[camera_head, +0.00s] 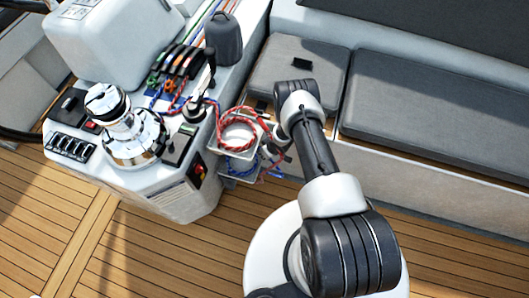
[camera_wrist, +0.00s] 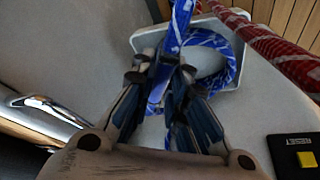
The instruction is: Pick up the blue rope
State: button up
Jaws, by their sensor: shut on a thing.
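The blue rope (camera_wrist: 221,62) hangs in a coil in the wrist view, with white flecks on it. One strand passes up between the two fingers of my gripper (camera_wrist: 161,68), which is shut on it. In the head view, blue rope (camera_head: 238,149) shows around a pale holder on the side of the cockpit console, below a red rope. My gripper (camera_head: 273,147) is at the right of this holder and partly hidden by my arm.
The red rope (camera_head: 237,128) hangs coiled just above the blue; in the wrist view the red rope (camera_wrist: 275,50) runs close to the right. A chrome winch (camera_head: 132,130) stands on the console. Grey cushions (camera_head: 440,105) line the bench. Teak floor (camera_head: 130,245) is clear at left.

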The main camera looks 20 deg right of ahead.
grip_shut()
jog(key=shift+r, duration=0.1)
jog(key=shift+r+p, duration=0.75)
jog(key=shift+r, duration=0.65)
